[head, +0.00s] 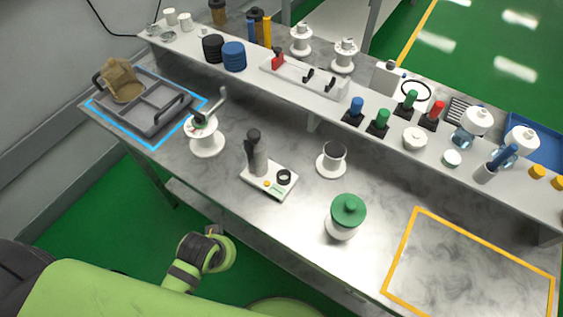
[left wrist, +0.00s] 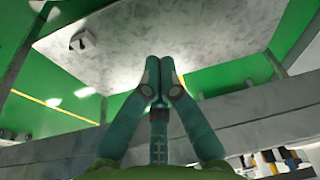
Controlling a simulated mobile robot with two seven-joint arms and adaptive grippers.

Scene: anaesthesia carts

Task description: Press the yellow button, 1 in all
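A small white device (head: 269,181) stands on the marble bench, near the middle of the head view. It has a dark upright handle (head: 256,153) at its back left and a black ring on its right. A small orange-yellow button (head: 266,184) shows on its front face, with a tiny green spot beside it. My left gripper (left wrist: 156,78) shows in the left wrist view with its fingertips together and nothing visible between them. My right gripper is in neither view.
A white spool (head: 204,143) with a lever stands left of the device. A white round stand (head: 331,160) and a green-lidded jar (head: 346,217) are to its right. A grey tray (head: 151,121) holds a brown item. The yellow-outlined area (head: 465,268) is empty.

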